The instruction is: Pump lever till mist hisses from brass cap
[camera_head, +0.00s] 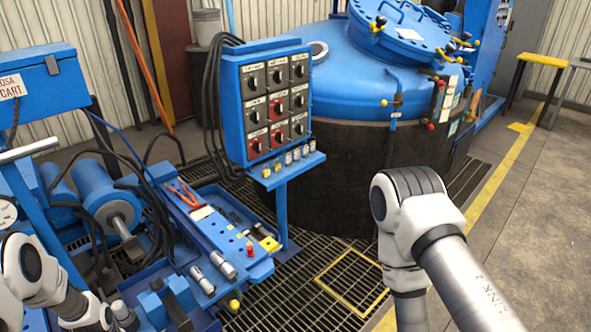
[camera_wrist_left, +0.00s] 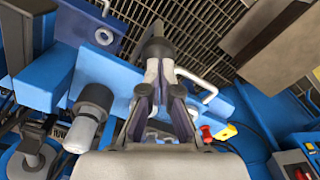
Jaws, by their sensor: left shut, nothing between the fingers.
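My left gripper (camera_wrist_left: 159,82) is shut and empty in the left wrist view. A dark-ended grey piece (camera_wrist_left: 156,47) shows just beyond its fingertips; I cannot tell whether they touch or whether it is the pump lever. A pale cylinder with a dark grip (camera_wrist_left: 95,100) is left of the fingers. In the head view, two dark-and-metal cylinders (camera_head: 222,264) (camera_head: 203,280) are on the blue cart top (camera_head: 205,232). My right gripper is not in view.
A blue switch panel (camera_head: 233,95) stands behind the cart, in front of the large furnace (camera_head: 345,165). Black hoses hang at the left. The grating (camera_head: 320,265) is clear.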

